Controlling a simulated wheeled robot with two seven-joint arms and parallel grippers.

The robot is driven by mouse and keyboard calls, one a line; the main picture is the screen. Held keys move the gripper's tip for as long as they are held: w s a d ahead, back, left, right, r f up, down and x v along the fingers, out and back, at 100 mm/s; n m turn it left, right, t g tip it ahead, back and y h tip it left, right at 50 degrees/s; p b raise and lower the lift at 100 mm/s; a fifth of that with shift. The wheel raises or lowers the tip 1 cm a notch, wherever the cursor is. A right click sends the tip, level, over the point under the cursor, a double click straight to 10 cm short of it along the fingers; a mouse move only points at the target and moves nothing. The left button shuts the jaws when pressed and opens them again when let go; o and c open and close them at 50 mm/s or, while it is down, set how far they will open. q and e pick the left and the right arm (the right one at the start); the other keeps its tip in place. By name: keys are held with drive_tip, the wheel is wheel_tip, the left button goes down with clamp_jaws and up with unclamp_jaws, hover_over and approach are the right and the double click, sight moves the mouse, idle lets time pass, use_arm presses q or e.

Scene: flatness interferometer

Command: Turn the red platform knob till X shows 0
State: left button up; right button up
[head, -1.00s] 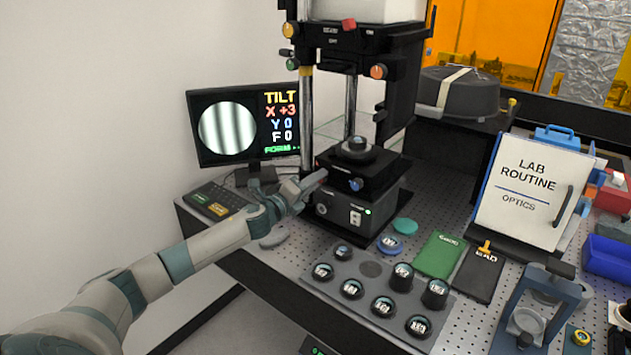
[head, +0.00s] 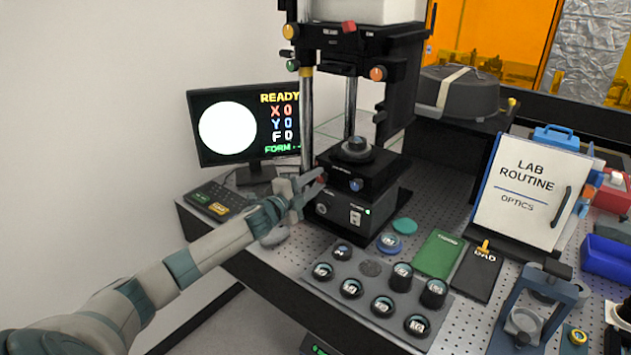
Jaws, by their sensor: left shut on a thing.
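The monitor (head: 228,128) at the left reads READY, with X 0, Y 0 and F 0, beside a plain white disc without fringes. The black platform (head: 375,178) stands under the interferometer column, with a round part (head: 355,150) on top and a blue knob (head: 357,185) on its front. My left gripper (head: 321,182) is at the platform's left side, shut on the red platform knob. My right gripper is not in view.
A keypad (head: 215,200) lies left of my left gripper, and a grey mouse-like thing (head: 273,236) lies below it. A tray (head: 345,255) of several round optics is in front. A LAB ROUTINE board (head: 530,185) stands at the right.

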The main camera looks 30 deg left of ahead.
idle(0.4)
use_arm(q)
drive_tip(key=o, duration=1.1)
drive_tip(key=shift+c, duration=0.2)
drive_tip(key=shift+s, duration=0.1)
drive_tip(key=shift+s+a+f+b, duration=0.1)
drive_tip(key=shift+s+f+b, duration=0.1)
drive_tip(key=shift+s+b, duration=0.45)
drive_tip(key=s+a+b, duration=0.1)
drive_tip(key=s+b, duration=0.3)
drive_tip(key=s, duration=1.1)
drive_tip(key=shift+s+b, duration=0.3)
drive_tip(key=shift+s, duration=0.1)
drive_tip(key=shift+a+r, duration=0.1)
drive_tip(key=shift+r, duration=0.05)
